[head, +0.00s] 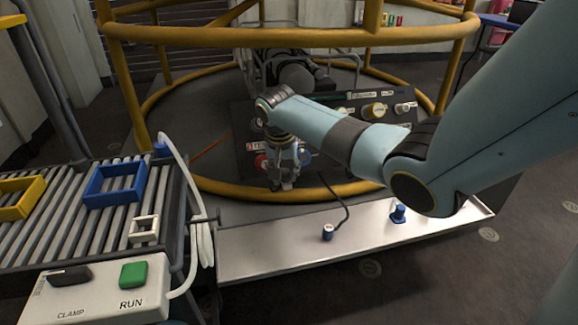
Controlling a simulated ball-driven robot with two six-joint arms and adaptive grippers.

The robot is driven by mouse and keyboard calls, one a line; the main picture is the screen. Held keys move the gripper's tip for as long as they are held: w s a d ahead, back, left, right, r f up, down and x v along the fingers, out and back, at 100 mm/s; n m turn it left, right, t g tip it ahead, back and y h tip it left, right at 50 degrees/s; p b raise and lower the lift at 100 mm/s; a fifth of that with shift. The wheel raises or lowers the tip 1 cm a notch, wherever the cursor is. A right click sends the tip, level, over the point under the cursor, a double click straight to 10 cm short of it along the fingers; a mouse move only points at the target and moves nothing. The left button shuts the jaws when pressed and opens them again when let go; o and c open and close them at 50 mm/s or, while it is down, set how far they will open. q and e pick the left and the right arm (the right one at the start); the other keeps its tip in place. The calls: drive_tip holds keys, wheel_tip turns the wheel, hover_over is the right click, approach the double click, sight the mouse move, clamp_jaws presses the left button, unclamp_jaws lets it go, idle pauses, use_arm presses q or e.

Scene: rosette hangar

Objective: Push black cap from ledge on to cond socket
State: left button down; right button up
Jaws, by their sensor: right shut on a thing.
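My right gripper (287,180) points down in front of the dark socket panel (335,128), above the back of the ledge (275,255). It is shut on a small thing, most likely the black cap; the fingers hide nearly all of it. No black cap shows lying on the ledge. The panel has a red fitting (261,161) left of the gripper and a blue fitting (305,157) just right of it. My arm covers part of the panel, and I cannot read which socket is cond. My left gripper is out of view.
A blue plug on a black cable (328,232) and a blue cap (398,215) stand on the ledge. A yellow guard rail (330,195) runs between ledge and panel. A roller table (70,225) with frames and a control box (95,290) stands left.

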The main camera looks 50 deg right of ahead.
drive_tip(key=w+d+r+n+t+h, duration=0.2)
drive_tip(key=w+d+r+n+t, duration=0.15)
drive_tip(key=d, duration=0.35)
drive_tip(key=n+t+h, duration=0.2)
drive_tip(key=t, duration=0.3)
approach(304, 158)
drive_tip(key=shift+x, duration=2.85)
drive_tip(key=shift+w+d+f+b, duration=0.2)
drive_tip(key=shift+w+b, duration=0.15)
drive_tip(key=shift+b, duration=0.2)
drive_tip(key=o, duration=1)
